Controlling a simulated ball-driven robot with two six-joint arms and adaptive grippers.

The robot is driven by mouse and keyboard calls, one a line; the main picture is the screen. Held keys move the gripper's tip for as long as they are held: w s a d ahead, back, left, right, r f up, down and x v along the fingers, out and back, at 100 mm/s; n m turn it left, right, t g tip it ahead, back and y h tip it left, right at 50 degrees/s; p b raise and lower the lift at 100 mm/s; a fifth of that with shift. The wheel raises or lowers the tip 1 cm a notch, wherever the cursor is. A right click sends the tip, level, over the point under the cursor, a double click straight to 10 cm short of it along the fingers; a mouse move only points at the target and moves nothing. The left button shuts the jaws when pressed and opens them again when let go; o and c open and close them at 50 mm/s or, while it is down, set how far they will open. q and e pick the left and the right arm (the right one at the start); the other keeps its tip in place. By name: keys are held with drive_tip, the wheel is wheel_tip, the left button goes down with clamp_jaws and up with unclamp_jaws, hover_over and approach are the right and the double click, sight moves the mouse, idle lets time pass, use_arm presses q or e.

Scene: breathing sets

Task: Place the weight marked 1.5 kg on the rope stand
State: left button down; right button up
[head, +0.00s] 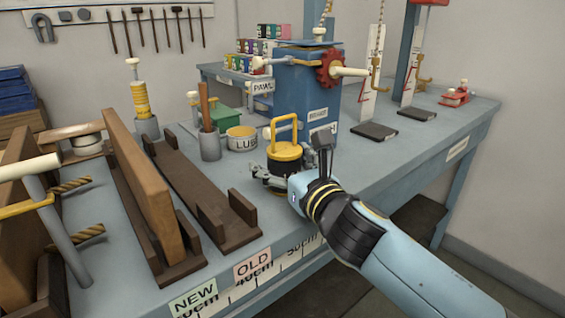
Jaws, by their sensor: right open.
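A weight with a black body and a yellow top with a loop handle (285,150) stands upright on the bench near its front edge. No marking on it can be read from here. My right gripper (270,180) is open at the lower part of the weight, with its fingers beside the black body; whether they touch it I cannot tell. My right arm comes in from the lower right. A grey post with a cream and yellow handle stands at the left, next to rope ends (75,185); I cannot tell whether this is the rope stand. My left gripper is not in view.
A yellow-rimmed tub (242,138) and a grey cup (210,145) stand left of the weight. A brown wooden trough (195,185) lies further left. A blue box with a red gear wheel (300,90) stands behind.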

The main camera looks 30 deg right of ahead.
drive_tip(key=shift+r, duration=0.15)
drive_tip(key=s+a+b, duration=0.1)
drive_tip(key=s+b, duration=0.1)
drive_tip(key=s, duration=1)
drive_tip(key=shift+a+b, duration=0.25)
drive_tip(key=shift+b, duration=0.15)
idle(0.5)
